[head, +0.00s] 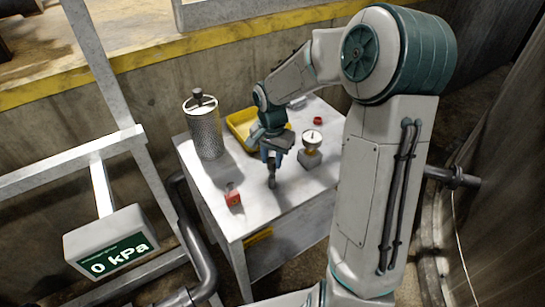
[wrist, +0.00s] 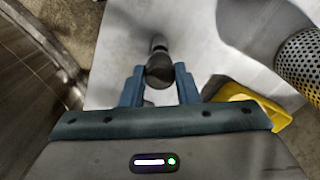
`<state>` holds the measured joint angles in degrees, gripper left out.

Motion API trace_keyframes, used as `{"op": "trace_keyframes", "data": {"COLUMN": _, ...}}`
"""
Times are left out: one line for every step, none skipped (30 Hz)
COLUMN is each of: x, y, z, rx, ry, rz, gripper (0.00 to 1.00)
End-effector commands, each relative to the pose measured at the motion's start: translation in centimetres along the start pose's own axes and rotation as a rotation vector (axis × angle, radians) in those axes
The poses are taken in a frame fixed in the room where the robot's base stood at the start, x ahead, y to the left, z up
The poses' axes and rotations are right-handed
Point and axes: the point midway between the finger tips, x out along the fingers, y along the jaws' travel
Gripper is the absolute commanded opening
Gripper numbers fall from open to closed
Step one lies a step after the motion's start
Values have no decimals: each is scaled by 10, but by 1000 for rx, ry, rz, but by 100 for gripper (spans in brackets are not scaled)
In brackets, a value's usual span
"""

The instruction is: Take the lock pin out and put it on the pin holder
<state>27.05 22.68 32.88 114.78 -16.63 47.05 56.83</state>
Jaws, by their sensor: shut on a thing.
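My gripper (head: 271,162) is over the white table, pointing down, with its blue fingers closed on a dark pin (head: 272,181). In the wrist view the dark round end of the pin (wrist: 159,70) sits between the two fingertips, with a narrower dark part beyond it. The pin looks close to upright in the head view; I cannot tell whether its lower end touches the tabletop. I cannot tell for sure which thing is the pin holder.
The white table (head: 290,205) also carries a perforated metal cylinder (head: 207,135), a yellow tray (head: 238,122), a dial gauge on a block (head: 311,150) and a small red item (head: 318,121). A 0 kPa display (head: 112,243) is at left. The table's front is mostly clear.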

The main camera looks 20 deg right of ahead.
Motion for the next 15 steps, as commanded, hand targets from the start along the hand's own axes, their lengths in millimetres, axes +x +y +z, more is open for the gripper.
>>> {"op": "trace_keyframes", "data": {"x": 2, "y": 0, "z": 0, "rx": 0, "ry": 0, "rz": 0, "gripper": 0}}
{"op": "trace_keyframes", "data": {"x": 2, "y": 0, "z": 0, "rx": 0, "ry": 0, "rz": 0, "gripper": 0}}
{"op": "trace_keyframes", "data": {"x": 3, "y": 0, "z": 0, "rx": -1, "ry": 0, "rz": 0, "gripper": 0}}
{"op": "trace_keyframes", "data": {"x": 4, "y": 0, "z": 0, "rx": -1, "ry": 0, "rz": 0, "gripper": 0}}
{"op": "trace_keyframes", "data": {"x": 4, "y": 0, "z": 0, "rx": -1, "ry": 0, "rz": 0, "gripper": 0}}
{"op": "trace_keyframes", "data": {"x": 5, "y": 0, "z": 0, "rx": -1, "ry": 0, "rz": 0, "gripper": 0}}
{"op": "trace_keyframes", "data": {"x": 6, "y": 0, "z": 0, "rx": -1, "ry": 0, "rz": 0, "gripper": 0}}
{"op": "trace_keyframes", "data": {"x": 6, "y": 0, "z": 0, "rx": -1, "ry": 0, "rz": 0, "gripper": 0}}
{"op": "trace_keyframes", "data": {"x": 7, "y": 0, "z": 0, "rx": -1, "ry": 0, "rz": 0, "gripper": 0}}
{"op": "trace_keyframes", "data": {"x": 8, "y": 0, "z": 0, "rx": -1, "ry": 0, "rz": 0, "gripper": 0}}
{"op": "trace_keyframes", "data": {"x": 8, "y": 0, "z": 0, "rx": -1, "ry": 0, "rz": 0, "gripper": 0}}
{"op": "trace_keyframes", "data": {"x": 9, "y": 0, "z": 0, "rx": -1, "ry": 0, "rz": 0, "gripper": 0}}
{"op": "trace_keyframes", "data": {"x": 10, "y": 0, "z": 0, "rx": -1, "ry": 0, "rz": 0, "gripper": 0}}
{"op": "trace_keyframes", "data": {"x": 10, "y": 0, "z": 0, "rx": -1, "ry": 0, "rz": 0, "gripper": 0}}
{"op": "trace_keyframes", "data": {"x": 11, "y": 0, "z": 0, "rx": -1, "ry": 0, "rz": 0, "gripper": 0}}
